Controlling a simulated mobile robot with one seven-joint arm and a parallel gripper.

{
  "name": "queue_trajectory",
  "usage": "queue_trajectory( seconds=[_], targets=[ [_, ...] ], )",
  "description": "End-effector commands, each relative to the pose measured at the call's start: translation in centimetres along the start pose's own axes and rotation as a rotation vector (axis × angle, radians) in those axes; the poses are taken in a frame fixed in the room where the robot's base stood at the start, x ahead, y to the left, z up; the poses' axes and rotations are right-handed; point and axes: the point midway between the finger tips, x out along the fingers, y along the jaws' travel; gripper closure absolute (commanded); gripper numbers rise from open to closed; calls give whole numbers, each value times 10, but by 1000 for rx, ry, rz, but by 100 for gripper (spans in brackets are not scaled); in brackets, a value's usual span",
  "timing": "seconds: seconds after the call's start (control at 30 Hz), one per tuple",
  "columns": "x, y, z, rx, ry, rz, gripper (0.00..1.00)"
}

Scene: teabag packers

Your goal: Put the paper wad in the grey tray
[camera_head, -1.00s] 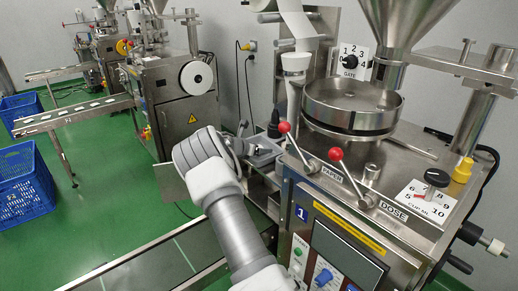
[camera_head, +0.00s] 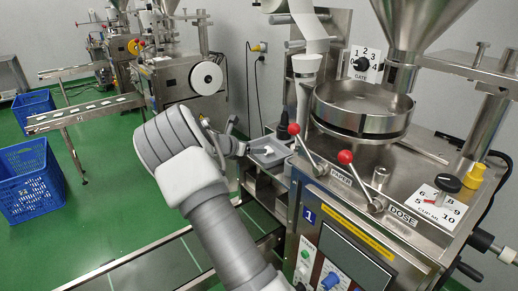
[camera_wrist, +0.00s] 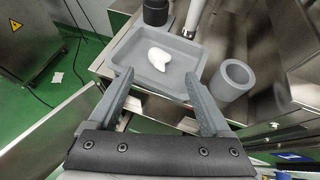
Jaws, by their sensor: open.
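The paper wad (camera_wrist: 160,58) is a small white crumpled lump. In the wrist view it lies on the floor of the grey tray (camera_wrist: 196,47), apart from the tray walls. My gripper (camera_wrist: 155,72) is open and empty, with its two grey fingers apart at the tray's near side and the wad seen beyond the gap between them. In the head view the grey tray (camera_head: 284,158) sits beside the machine, to the right of my wrist, with a small white spot in it.
A grey hollow cylinder (camera_wrist: 230,80) stands right of the tray, and a dark round object (camera_wrist: 156,12) stands behind it. The machine with red-knobbed levers (camera_head: 345,157) is close on the right. Blue crates (camera_head: 30,180) stand on the green floor at left.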

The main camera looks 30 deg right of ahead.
Motion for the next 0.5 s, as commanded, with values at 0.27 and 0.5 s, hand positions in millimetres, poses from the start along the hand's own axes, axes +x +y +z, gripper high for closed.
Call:
queue_trajectory(
  seconds=[0.27,0.5],
  targets=[
    [-25,-18,11,151,51,-19,18],
    [-79,-63,26,571,208,-77,18]
  ],
)
